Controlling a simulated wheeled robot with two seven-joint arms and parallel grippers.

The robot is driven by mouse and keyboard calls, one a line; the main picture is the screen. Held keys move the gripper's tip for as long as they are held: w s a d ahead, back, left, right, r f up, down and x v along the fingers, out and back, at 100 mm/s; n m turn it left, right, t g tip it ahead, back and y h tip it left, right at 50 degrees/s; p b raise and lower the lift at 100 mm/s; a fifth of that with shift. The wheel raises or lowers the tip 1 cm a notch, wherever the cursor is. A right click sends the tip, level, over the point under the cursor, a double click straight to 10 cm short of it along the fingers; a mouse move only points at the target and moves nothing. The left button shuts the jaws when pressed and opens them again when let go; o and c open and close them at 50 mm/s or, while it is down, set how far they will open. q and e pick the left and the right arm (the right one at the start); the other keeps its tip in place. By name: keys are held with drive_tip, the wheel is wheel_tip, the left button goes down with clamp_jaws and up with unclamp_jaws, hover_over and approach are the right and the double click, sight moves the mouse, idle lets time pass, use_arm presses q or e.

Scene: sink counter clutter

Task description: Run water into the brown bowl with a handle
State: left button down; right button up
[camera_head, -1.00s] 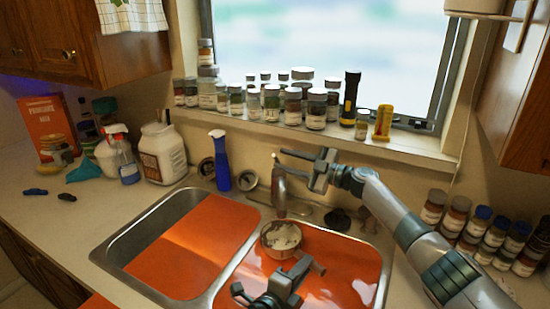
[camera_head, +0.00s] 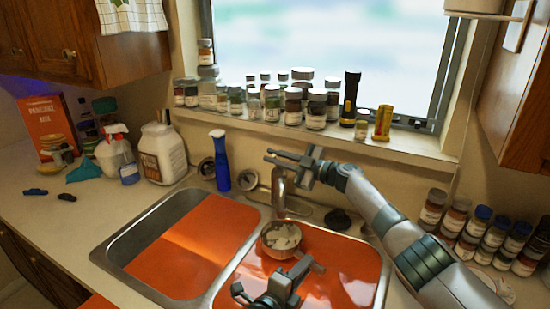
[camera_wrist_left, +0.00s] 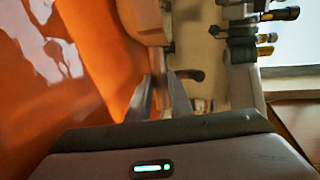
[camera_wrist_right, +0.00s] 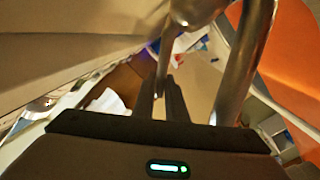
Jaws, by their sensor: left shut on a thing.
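The brown bowl (camera_head: 267,243) sits under the faucet over the right sink basin, its handle (camera_head: 314,265) pointing to the lower right. Pale patches show inside it; I cannot tell whether they are water or reflections. It also shows at the top of the left wrist view (camera_wrist_left: 145,18). My left gripper (camera_head: 302,268) is shut on the bowl's handle. The metal faucet (camera_head: 279,186) stands behind the bowl; no stream is clear. My right gripper (camera_head: 270,155) is shut and reaches left above the faucet. In the right wrist view the faucet (camera_wrist_right: 238,70) is close beside its fingers.
The left basin (camera_head: 185,240) is empty. Several jars (camera_head: 315,108) and a flashlight (camera_head: 350,100) line the windowsill. More jars (camera_head: 490,235) crowd the right counter.

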clamp_jaws()
drive_tip(key=shift+w+d+r+m, duration=0.1)
drive_tip(key=shift+w+r+m, duration=0.25)
drive_tip(key=shift+w+m, duration=0.35)
drive_tip(key=shift+s, duration=0.15)
drive_tip(key=o, duration=0.7)
unclamp_jaws()
drive_tip(key=shift+o, duration=0.2)
drive_tip(key=shift+d, duration=0.2)
drive_tip(key=v, duration=1.1)
drive_tip(key=shift+s+d+r, duration=0.2)
drive_tip(key=shift+d, duration=0.05)
